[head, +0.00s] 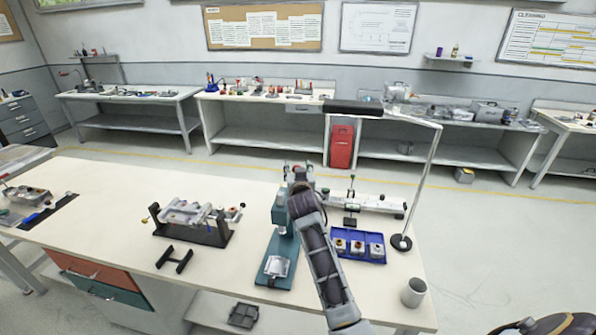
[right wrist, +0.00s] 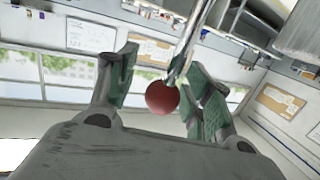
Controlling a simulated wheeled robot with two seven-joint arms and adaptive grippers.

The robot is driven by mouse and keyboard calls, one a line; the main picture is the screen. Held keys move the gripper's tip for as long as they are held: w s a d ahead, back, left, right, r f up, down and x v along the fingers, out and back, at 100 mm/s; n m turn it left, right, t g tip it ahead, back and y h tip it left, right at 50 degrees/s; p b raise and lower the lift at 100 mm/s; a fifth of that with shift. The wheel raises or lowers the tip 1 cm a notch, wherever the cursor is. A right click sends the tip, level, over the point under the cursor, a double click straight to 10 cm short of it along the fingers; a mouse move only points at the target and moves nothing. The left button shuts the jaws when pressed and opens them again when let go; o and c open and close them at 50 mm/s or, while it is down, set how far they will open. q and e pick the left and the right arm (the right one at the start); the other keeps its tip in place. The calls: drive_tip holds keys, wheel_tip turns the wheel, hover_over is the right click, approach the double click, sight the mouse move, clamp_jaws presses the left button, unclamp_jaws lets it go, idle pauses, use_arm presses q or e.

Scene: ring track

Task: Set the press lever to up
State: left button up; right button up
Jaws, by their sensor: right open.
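The teal press (head: 280,215) stands on the near workbench, with its base plate (head: 276,270) toward the front edge. My right arm reaches over the bench, and its gripper (head: 298,174) is at the top of the press, hiding the lever in the head view. In the right wrist view, the lever's red ball knob (right wrist: 162,97) and metal rod (right wrist: 184,50) show between the spread fingers of my right gripper (right wrist: 163,62). The knob looks closer to the right finger; I cannot tell whether they touch. The lever's angle is unclear. My left gripper is not in view.
Right of the press are a blue tray (head: 372,258) with small parts, a lamp with a round base (head: 401,243) and a grey cup (head: 414,291). A metal fixture (head: 190,222) and a black stand (head: 174,260) are on the left. The bench (head: 110,185) is clear at the back left.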

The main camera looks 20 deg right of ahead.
drive_tip(key=shift+a+r, duration=0.1)
drive_tip(key=shift+r, duration=4.9)
drive_tip(key=shift+f, duration=0.1)
